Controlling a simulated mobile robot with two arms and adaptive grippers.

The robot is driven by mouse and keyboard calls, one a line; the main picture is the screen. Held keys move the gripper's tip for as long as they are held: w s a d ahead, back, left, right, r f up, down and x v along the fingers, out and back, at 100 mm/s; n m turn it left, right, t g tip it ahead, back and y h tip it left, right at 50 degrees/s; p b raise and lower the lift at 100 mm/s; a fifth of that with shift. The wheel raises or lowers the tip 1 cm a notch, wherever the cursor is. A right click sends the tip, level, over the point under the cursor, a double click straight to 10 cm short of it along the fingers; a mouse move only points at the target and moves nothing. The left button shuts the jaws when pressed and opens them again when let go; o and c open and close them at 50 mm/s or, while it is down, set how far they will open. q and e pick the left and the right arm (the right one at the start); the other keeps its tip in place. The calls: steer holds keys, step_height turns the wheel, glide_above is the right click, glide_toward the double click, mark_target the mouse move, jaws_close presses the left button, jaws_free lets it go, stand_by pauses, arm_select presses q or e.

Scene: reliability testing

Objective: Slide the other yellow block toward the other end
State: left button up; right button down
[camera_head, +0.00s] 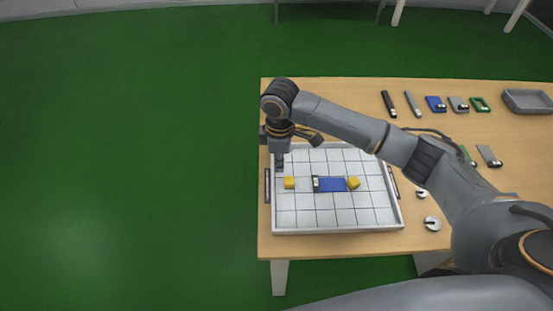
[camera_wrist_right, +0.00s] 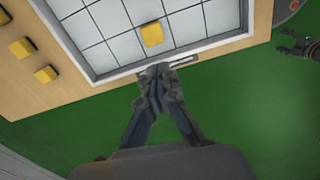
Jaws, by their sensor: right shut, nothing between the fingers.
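In the head view a white gridded tray (camera_head: 305,216) holds a yellow block (camera_head: 289,183) near its left side. A second yellow block (camera_head: 353,183) sits turned at the right end of a blue piece (camera_head: 332,184) with a dark left end. My right gripper (camera_head: 280,165) is shut and empty, pointing down at the tray's left edge, just behind and left of the left yellow block. In the right wrist view this gripper (camera_wrist_right: 156,72) is apart from a yellow block (camera_wrist_right: 152,34) on the tray. My left gripper (camera_wrist_right: 297,47) appears at that view's right edge, its opening unclear.
Several yellow blocks (camera_wrist_right: 45,74) lie on the wooden table outside the tray in the wrist view. Dark and blue parts (camera_head: 436,103) and a grey bin (camera_head: 527,101) stand at the back right. Metal discs (camera_head: 432,223) lie right of the tray. My right arm crosses above the tray's back.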

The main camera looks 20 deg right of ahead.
mark_target(297, 186)
step_height(297, 186, down, 3)
steer(key=shift+s+f, duration=0.15)
steer(key=shift+f, duration=0.05)
arm_select(q)
steer(key=s, duration=0.5)
arm_select(e)
steer(key=shift+f, duration=0.9)
steer(key=f, duration=0.3)
steer(key=shift+w+p, duration=0.25)
steer(key=shift+p, duration=0.05)
steer(key=shift+r, duration=0.1)
steer(key=d+p, duration=0.1)
steer(key=s+d+p, duration=0.1)
steer(key=d, duration=0.1)
steer(key=d+p, duration=0.2)
steer(key=shift+s+r, duration=0.15)
steer(key=shift+s, duration=0.2)
steer(key=shift+d, duration=0.1)
arm_select(q)
steer(key=w+r, duration=0.1)
steer(key=r, duration=0.1)
steer(key=w+r, duration=0.2)
steer(key=shift+w+r, duration=0.3)
arm_select(e)
steer(key=shift+f, duration=0.2)
arm_select(q)
steer(key=shift+w, duration=0.1)
steer(key=shift+r, duration=0.1)
arm_select(e)
steer(key=shift+r, duration=0.1)
